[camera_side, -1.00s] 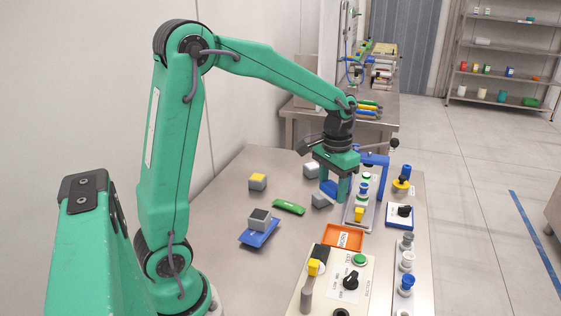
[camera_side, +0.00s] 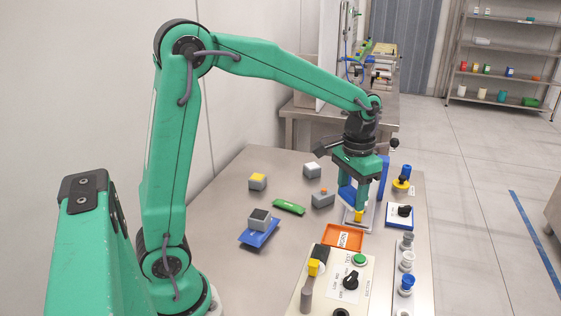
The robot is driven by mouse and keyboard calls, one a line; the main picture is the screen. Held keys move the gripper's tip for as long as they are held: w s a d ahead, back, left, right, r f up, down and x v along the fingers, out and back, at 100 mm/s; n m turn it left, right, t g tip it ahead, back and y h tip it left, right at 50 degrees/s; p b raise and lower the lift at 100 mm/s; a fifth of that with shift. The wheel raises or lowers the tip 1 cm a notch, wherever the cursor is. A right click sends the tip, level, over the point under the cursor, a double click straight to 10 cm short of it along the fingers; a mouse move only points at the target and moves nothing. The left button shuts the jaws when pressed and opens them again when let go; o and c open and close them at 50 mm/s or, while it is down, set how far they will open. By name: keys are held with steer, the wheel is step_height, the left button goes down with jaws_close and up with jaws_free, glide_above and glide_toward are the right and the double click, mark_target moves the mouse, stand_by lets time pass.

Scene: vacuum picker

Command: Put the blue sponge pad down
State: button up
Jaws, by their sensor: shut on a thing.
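My gripper (camera_side: 356,197) is at the right of the table, shut and pointing down. A blue piece (camera_side: 347,192) shows at its fingers, which fits the blue sponge pad, but its outline is partly hidden by the green finger. The fingers are close above or beside the small stand with the blue frame (camera_side: 383,172). They cover the stand's middle, and I cannot tell whether the held pad touches it. A yellow part (camera_side: 359,215) shows just below the fingers.
An orange tray (camera_side: 344,236) and a control box (camera_side: 332,288) stand in front. Several posts, one blue-topped (camera_side: 407,282), line the right edge.

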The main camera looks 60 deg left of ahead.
stand_by(0.4)
steer(key=s+f+m, duration=0.4)
steer(key=s, duration=0.3)
steer(key=s+a+f+m, duration=0.1)
steer(key=s+f+m, duration=0.3)
steer(key=s, duration=0.3)
steer(key=shift+s+f+m, duration=0.35)
steer(key=shift+m, duration=0.15)
glide_above(289, 279)
steer(key=shift+f, duration=2.95)
steer(key=shift+f, duration=2.05)
steer(key=shift+f, duration=0.1)
steer(key=o, duration=0.9)
steer(key=shift+o, duration=0.2)
